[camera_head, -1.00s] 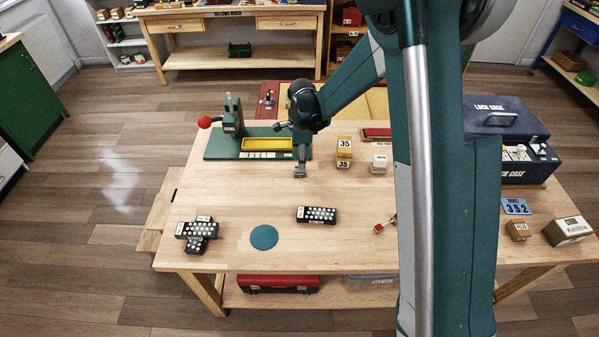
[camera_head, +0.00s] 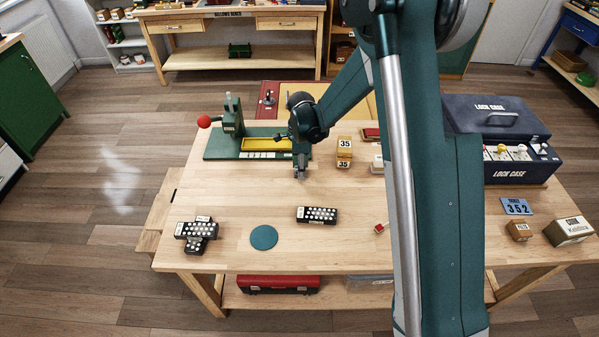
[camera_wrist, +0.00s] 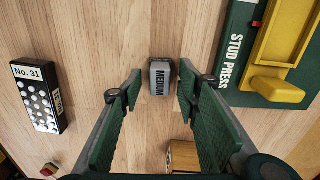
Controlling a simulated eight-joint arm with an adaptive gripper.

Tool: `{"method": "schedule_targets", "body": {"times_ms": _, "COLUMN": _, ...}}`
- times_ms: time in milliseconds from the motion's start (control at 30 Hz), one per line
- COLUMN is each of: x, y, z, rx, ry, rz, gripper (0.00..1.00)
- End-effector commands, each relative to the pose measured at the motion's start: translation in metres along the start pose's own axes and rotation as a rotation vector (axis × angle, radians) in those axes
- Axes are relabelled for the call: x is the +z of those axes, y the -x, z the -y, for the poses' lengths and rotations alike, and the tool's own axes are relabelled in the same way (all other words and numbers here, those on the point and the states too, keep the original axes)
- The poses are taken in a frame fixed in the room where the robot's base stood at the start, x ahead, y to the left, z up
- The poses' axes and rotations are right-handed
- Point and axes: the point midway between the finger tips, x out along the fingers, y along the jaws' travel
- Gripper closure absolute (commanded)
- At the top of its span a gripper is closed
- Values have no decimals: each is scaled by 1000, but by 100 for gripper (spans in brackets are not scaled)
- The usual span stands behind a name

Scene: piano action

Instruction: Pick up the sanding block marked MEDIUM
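The sanding block marked MEDIUM (camera_wrist: 160,77) is a small dark grey block with a pale grey label. In the wrist view it lies on the wooden tabletop, ahead of my gripper (camera_wrist: 160,88) and lined up between its two green ribbed fingers. The fingers are spread, with a visible gap on each side of the block. In the head view my gripper (camera_head: 300,172) points down over the table, just in front of the green stud press (camera_head: 222,152). There I cannot tell the block apart from the gripper.
In the wrist view the stud press (camera_wrist: 245,60) is close on the right, a black No. 31 box (camera_wrist: 40,98) is on the left, and a wooden block (camera_wrist: 182,157) is near the lower edge. A dark blue lock case (camera_head: 520,172) stands at the table's right. Bare tabletop surrounds the block.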

Motion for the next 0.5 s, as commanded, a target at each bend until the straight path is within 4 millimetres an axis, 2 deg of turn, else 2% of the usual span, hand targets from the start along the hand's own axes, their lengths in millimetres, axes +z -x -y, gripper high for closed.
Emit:
{"method": "schedule_targets", "body": {"times_ms": 100, "x": 0, "y": 0, "z": 0, "rx": 0, "ry": 0, "rz": 0, "gripper": 70}}
{"method": "schedule_targets", "body": {"times_ms": 300, "x": 0, "y": 0, "z": 0, "rx": 0, "ry": 0, "rz": 0, "gripper": 96}}
{"method": "schedule_targets", "body": {"times_ms": 500, "x": 0, "y": 0, "z": 0, "rx": 0, "ry": 0, "rz": 0, "gripper": 97}}
